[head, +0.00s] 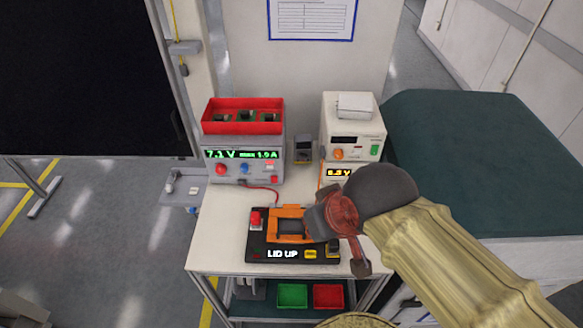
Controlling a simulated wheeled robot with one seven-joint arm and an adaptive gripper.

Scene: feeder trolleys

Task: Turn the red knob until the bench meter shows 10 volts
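The red knob (221,169) is on the front of a grey bench unit (272,173) at the back left of the trolley top. A smaller orange display (339,173) on the right-hand stack reads about 0.3 V and is partly hidden by my arm. My gripper (336,238) is over the right part of the black fixture, in front and to the right of the red knob and well apart from it. Its fingers are partly hidden, and their opening cannot be made out.
The black fixture (262,245) has an orange frame, a red button and a "LID UP" display. A red bin (243,127) sits on the grey unit. A cream instrument (364,130) stands at right. A red cable runs forward from the grey unit. The trolley's left front is clear.

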